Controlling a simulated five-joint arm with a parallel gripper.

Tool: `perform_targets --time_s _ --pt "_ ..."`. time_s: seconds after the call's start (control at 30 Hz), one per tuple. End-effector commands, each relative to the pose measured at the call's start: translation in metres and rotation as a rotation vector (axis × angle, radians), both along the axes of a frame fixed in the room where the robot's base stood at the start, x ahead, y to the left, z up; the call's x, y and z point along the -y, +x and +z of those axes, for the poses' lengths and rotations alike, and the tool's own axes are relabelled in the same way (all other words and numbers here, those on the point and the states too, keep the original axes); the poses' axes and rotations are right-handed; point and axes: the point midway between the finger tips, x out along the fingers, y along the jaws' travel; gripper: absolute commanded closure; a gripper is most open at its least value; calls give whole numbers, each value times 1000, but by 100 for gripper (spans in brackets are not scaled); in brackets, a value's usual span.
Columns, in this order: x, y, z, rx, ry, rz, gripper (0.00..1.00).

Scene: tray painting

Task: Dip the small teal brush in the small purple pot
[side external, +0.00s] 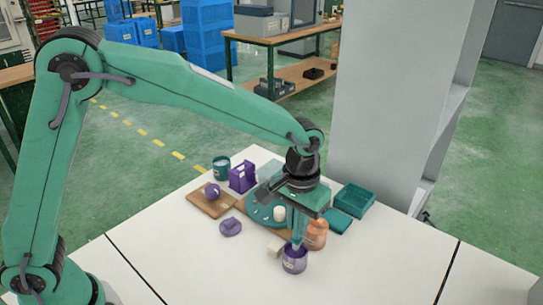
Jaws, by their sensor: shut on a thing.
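The small purple pot (294,262) stands upright on the white table near the front of the group of objects, with a pale label on its side. My gripper (297,234) points down directly above the pot's mouth and is shut on a thin teal piece, which looks like the small teal brush. The brush is largely hidden by the fingers, and its outline merges with them. A pale tip shows at the pot's opening; I cannot tell how deep it is inside.
An orange jar (317,236) stands close right of the pot, and a beige block (275,247) close left. Behind are a round teal plate (259,212) with a white cylinder (280,213), a purple holder (243,177), a teal cup (221,168) and a teal tray (355,199). The front right table is clear.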

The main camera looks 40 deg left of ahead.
Motion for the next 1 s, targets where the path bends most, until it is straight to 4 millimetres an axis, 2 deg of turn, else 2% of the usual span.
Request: perform_targets --time_s 0.5,1.0 --pt "0 0 27 1 -1 0 100" --pt "0 0 30 1 0 0 100"
